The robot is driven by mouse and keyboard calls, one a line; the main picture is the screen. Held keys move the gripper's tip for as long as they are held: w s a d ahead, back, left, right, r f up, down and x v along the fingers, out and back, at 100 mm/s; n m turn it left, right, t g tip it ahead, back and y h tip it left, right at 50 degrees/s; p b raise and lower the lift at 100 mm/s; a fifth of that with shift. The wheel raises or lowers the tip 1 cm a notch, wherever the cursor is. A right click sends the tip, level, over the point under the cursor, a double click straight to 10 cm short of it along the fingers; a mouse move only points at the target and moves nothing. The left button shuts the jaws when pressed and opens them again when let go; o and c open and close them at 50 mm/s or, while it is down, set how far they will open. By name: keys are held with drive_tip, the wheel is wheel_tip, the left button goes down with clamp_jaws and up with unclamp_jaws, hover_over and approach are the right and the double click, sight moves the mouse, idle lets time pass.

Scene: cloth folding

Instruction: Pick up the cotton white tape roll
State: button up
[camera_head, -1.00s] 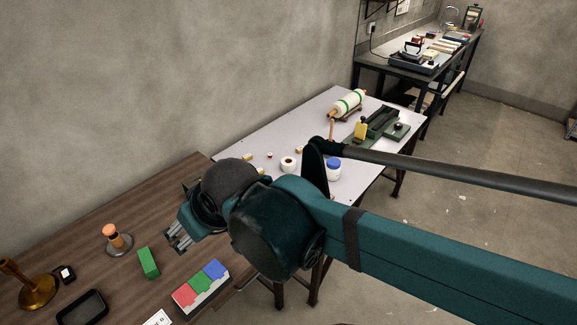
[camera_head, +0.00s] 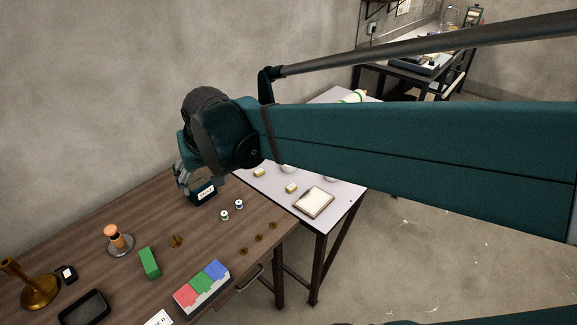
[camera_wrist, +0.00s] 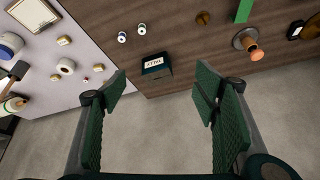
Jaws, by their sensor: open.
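The white tape roll (camera_wrist: 66,66) lies on the pale grey table, left of my gripper in the wrist view. In the head view my arm covers most of that spot, and only a white lower edge, apparently the roll's (camera_head: 288,169), shows below the arm. My gripper (camera_wrist: 165,92) is open and empty, with its green padded fingers wide apart. In the head view my gripper (camera_head: 184,180) hangs above the back edge of the brown wooden table, beside a dark labelled box. The roll is well apart from the fingers.
The dark labelled box (camera_wrist: 157,65) stands near the fingers. Two small spools (camera_wrist: 131,33) are beyond it. The pale table (camera_wrist: 88,36) also holds a white jar with blue (camera_wrist: 10,45), small yellowish blocks (camera_wrist: 64,40) and a framed pad (camera_head: 314,202). Bare floor lies below the fingers.

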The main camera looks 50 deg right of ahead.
drive_tip(key=w+d+f+m+g, duration=0.15)
drive_tip(key=w+d, duration=0.25)
drive_tip(key=d, duration=0.4)
drive_tip(key=w+d+f+m+p, duration=0.1)
drive_tip(key=w+d+f+m, duration=0.25)
drive_tip(key=d, duration=0.45)
drive_tip(key=w+d+f+m+g, duration=0.1)
drive_tip(key=w+d+f+m, duration=0.1)
drive_tip(key=w+d, duration=0.4)
drive_tip(key=d+f+m+g, duration=0.1)
drive_tip(key=d+f, duration=0.4)
drive_tip(key=d, duration=0.3)
drive_tip(key=s+d+f+m, duration=0.1)
drive_tip(key=d+f+m, duration=0.1)
drive_tip(key=d+f, duration=0.4)
drive_tip(key=d+f+m+g+p, duration=0.1)
drive_tip(key=d+f+m, duration=0.1)
drive_tip(key=d+f, duration=0.4)
drive_tip(key=shift+s+d+f+g, duration=0.1)
drive_tip(key=shift+d+g, duration=0.1)
drive_tip(key=shift+d, duration=1.15)
drive_tip(key=shift+s+d+g, duration=0.1)
drive_tip(key=shift+d+g, duration=0.05)
drive_tip(key=shift+d, duration=1.15)
drive_tip(key=shift+d+f+m, duration=0.2)
drive_tip(key=shift+m, duration=0.1)
drive_tip(key=shift+f, duration=0.1)
drive_tip(key=shift+d+f+b, duration=0.2)
drive_tip(key=shift+f+b, duration=0.15)
drive_tip(key=shift+f, duration=0.8)
